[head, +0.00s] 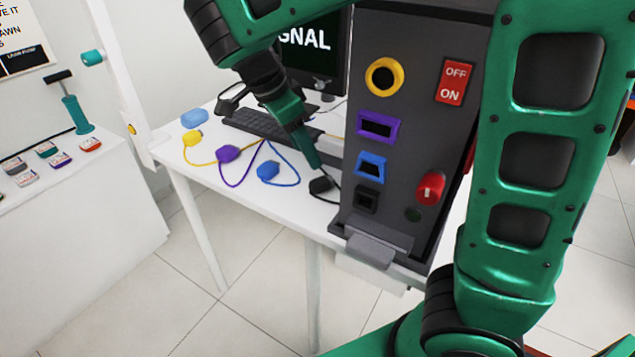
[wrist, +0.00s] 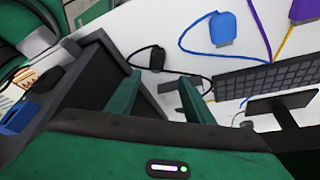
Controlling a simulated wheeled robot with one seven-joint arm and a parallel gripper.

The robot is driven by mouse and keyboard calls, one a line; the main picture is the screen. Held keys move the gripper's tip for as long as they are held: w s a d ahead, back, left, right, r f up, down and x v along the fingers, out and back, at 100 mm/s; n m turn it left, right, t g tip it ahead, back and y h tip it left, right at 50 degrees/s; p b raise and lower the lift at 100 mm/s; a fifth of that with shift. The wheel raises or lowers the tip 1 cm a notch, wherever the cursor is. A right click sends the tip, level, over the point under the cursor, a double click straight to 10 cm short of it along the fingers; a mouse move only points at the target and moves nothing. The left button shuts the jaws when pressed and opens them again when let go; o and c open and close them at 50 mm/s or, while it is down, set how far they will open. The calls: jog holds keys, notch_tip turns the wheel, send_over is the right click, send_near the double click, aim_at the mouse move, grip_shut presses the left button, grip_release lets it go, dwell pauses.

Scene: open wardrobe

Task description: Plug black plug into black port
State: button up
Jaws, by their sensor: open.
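The black plug (head: 321,185) lies on the white table beside the dark panel, with a black cable. The black port (head: 366,199) is the lowest of the square sockets on the panel's front. My gripper (head: 314,165) points down just above the black plug. The port also shows in the wrist view as a dark block (wrist: 45,80) at the left.
The panel (head: 413,120) stands at the table's right end, with yellow, purple and blue ports above the black one. Blue (head: 268,171), purple (head: 228,154) and yellow (head: 192,138) plugs lie to the left. A keyboard (head: 262,124) and monitor (head: 318,50) are behind.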

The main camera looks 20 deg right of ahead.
aim_at(320, 180)
jog(key=x, duration=0.4)
jog(key=shift+a, duration=0.15)
jog(key=shift+s+x, duration=0.2)
jog(key=shift+x, duration=1.15)
jog(key=shift+s+x, duration=0.15)
jog(key=shift+x, duration=1.2)
jog(key=shift+a+f, duration=0.1)
jog(key=shift+a, duration=0.05)
grip_shut()
